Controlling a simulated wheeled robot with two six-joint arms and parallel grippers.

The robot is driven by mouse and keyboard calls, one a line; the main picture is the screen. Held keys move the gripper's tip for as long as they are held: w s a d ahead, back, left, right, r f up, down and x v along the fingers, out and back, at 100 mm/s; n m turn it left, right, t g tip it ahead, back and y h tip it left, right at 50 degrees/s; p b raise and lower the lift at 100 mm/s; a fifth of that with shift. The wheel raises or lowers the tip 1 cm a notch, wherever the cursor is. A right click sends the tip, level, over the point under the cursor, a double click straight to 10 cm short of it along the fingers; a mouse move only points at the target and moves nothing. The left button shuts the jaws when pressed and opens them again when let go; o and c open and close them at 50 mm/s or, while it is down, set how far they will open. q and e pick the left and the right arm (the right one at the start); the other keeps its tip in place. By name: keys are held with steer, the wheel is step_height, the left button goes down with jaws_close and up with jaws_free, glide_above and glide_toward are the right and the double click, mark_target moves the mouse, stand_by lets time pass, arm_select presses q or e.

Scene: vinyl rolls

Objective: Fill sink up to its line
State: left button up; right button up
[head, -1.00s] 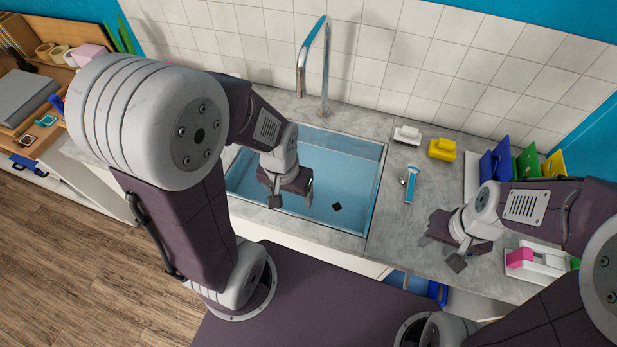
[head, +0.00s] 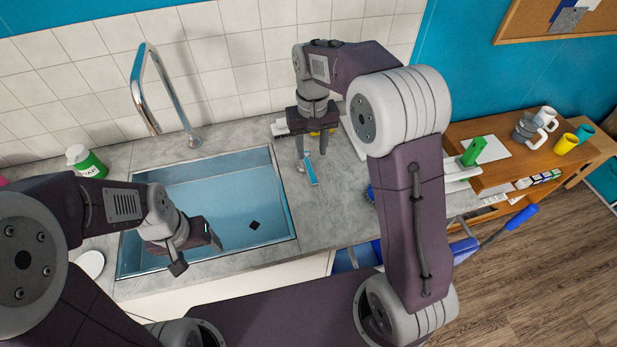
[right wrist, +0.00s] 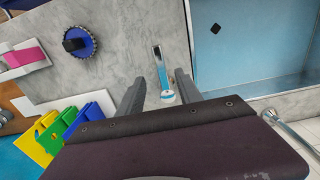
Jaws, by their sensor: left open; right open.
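The sink (head: 210,204) is set in the grey counter and looks blue inside, with a small dark diamond (head: 254,225) low in it. I cannot make out a fill line or a clear water level. A chrome tap spout (head: 150,95) arches up behind it, with no stream visible. A slim silver and blue lever-like piece (head: 311,172) is on the counter right of the sink. My right gripper (head: 311,154) is open above it; in the right wrist view the piece (right wrist: 158,62) shows between the fingers, apart from both. My left gripper (head: 195,254) is open over the sink's front part.
A green and white soap bottle (head: 85,160) stands left of the sink. A round blue brush (right wrist: 80,42) and several coloured boards (right wrist: 75,125) lie beyond the lever. A wooden shelf (head: 500,165) with mugs is at the right.

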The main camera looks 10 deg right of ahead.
mark_target(312, 175)
steer(key=f, duration=0.9)
steer(key=shift+s+f, duration=0.2)
jaws_close()
steer(key=shift+r, duration=0.1)
stand_by(1.0)
